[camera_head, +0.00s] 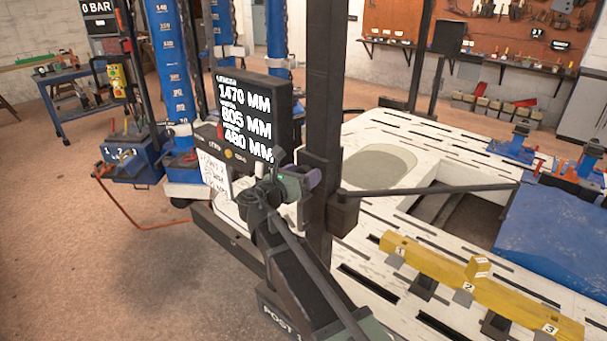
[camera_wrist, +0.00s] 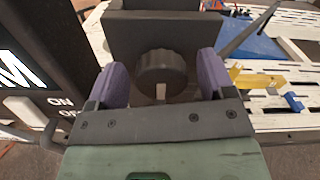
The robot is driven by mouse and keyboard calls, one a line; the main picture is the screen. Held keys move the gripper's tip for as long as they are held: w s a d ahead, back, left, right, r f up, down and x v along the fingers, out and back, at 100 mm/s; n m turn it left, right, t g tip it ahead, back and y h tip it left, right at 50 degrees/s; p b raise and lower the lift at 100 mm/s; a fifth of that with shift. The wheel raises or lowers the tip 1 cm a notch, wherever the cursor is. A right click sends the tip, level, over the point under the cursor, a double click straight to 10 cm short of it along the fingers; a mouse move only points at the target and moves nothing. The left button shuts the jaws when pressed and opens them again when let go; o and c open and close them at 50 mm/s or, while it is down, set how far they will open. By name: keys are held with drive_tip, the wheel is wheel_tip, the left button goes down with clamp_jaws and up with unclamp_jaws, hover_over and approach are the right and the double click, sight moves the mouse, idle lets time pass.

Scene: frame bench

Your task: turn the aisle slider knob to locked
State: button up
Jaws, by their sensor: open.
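The dark round slider knob (camera_wrist: 162,68) shows in the wrist view in front of a dark block (camera_wrist: 120,35), with a pale mark on its lower part. My gripper (camera_wrist: 161,78) is open, with one purple finger pad on each side of the knob. Gaps show between the pads and the knob, so the pads look apart from it. In the head view my gripper (camera_head: 303,183) is at the dark upright post (camera_head: 326,90), and the knob is hidden there. I cannot read any locked marking.
A black display (camera_head: 252,115) with white measurements stands just left of the post. A dark bar (camera_head: 430,190) runs right from the post. The slotted white bench (camera_head: 375,240) carries a yellow numbered beam (camera_head: 430,262) and a blue panel (camera_head: 555,235). Open floor lies at left.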

drive_tip(key=shift+w+d, duration=0.15)
drive_tip(key=c, duration=0.9)
drive_tip(key=shift+c, duration=0.2)
drive_tip(key=shift+m, duration=0.3)
drive_tip(key=m, duration=0.3)
drive_tip(key=shift+m, duration=0.3)
drive_tip(key=m, duration=0.4)
drive_tip(key=shift+d+m, duration=0.1)
drive_tip(key=shift+m, duration=0.2)
drive_tip(key=m, duration=0.4)
drive_tip(key=shift+f+m, duration=0.1)
drive_tip(key=shift+m, duration=2.4)
